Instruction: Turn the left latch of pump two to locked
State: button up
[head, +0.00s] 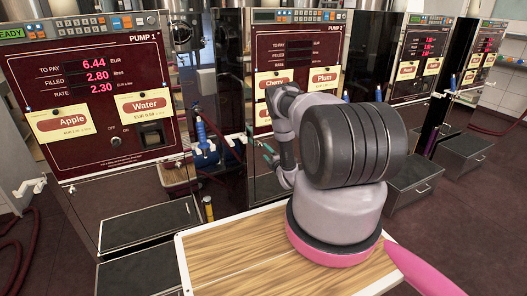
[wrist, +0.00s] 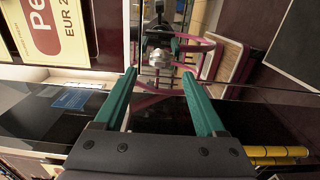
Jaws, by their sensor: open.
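Pump two (head: 300,35) has a dark red front panel under a "PUMP 2" heading, with Cherry and Plum labels. My arm hides its lower right part. A small pale fitting (head: 238,138) shows at the panel's lower left edge; I cannot tell its latch position. My gripper (head: 268,154) is beside the lower left part of this pump. In the wrist view its two teal fingers (wrist: 160,85) are apart with nothing held. A silvery rounded piece (wrist: 160,58) shows between and beyond the fingertips, with a dark part behind it. I cannot tell whether it is the latch.
Pump one (head: 95,80) stands at left, with a blue nozzle (head: 201,132) between the pumps. A wooden-topped surface (head: 225,255) lies below my arm.

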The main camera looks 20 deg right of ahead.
jog(key=s, duration=0.6)
jog(key=shift+s, duration=0.3)
jog(key=shift+d, duration=0.1)
